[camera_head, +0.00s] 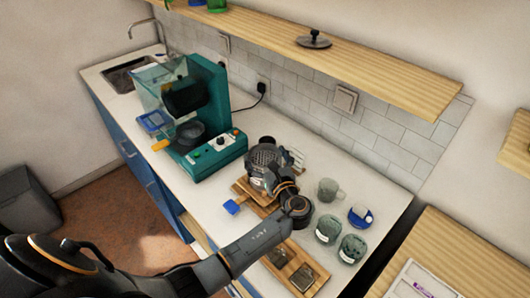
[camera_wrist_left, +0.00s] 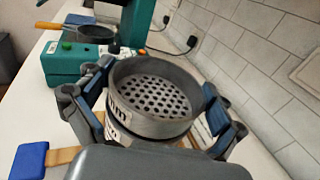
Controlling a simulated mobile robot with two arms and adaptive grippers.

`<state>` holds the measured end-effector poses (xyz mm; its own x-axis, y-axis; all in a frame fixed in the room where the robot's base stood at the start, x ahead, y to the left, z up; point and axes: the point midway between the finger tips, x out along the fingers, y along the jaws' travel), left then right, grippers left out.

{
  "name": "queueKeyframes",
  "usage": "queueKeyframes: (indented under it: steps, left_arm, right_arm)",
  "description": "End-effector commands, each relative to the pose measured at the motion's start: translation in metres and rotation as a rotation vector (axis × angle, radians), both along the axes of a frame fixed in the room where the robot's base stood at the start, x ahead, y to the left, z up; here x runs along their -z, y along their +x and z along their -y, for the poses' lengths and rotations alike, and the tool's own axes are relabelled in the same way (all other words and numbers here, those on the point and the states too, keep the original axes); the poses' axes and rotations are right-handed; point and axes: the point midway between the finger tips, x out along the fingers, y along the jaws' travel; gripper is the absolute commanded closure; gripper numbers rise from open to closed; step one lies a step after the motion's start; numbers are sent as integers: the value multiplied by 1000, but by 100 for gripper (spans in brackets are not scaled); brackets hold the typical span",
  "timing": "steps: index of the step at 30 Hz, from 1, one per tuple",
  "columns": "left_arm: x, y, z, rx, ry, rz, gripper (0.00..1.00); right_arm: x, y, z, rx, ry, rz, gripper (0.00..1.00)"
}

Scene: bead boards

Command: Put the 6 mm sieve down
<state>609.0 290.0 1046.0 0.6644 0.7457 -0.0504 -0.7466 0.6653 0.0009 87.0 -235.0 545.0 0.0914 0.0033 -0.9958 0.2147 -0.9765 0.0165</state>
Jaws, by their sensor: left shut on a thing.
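My left gripper (camera_head: 271,172) reaches over the counter and is shut on a round grey metal sieve. In the left wrist view the sieve (camera_wrist_left: 150,92) sits level between the two fingers, its floor full of round holes. Part of a white label ending in "mm" shows on its side; the number is not readable. A second labelled band (camera_wrist_left: 118,136) shows just below it; I cannot tell whether the two touch. The wooden board (camera_head: 246,190) lies below the gripper, which hides much of it. My right gripper is not in view.
A teal machine (camera_head: 213,150) stands left of the gripper. A blue-handled tool (camera_head: 232,207) lies by the board. A wooden shelf (camera_head: 330,58) hangs above.

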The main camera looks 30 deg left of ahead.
Motion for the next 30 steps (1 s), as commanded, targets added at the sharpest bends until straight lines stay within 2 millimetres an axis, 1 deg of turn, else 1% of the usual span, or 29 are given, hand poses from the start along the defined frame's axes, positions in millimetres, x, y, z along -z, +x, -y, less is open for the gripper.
queueKeyframes:
  steps: [1, 10, 11, 12, 22, 26, 27, 30]
  left_arm:
    - [0, 0, 0, 1, 0, 0, 38]
    - [4, 0, 0, 1, -1, 1, 38]
    - [4, 0, 0, 1, -1, 1, 2]
    - [3, 0, 0, 1, -1, 1, 0]
    - [4, 0, 0, 1, -1, 1, 0]
    - [8, 0, 0, 1, -1, 1, 0]
    - [10, -1, 1, 1, -1, 0, 0]
    - [9, -15, 18, 4, -5, 1, 0]
  right_arm:
    - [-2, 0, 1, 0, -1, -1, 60]
    - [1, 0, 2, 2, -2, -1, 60]
    - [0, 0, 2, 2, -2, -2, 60]
    - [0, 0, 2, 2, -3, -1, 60]
    - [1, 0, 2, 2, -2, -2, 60]
    - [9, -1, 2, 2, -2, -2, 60]
    - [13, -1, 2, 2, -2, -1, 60]
    - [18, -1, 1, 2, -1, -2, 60]
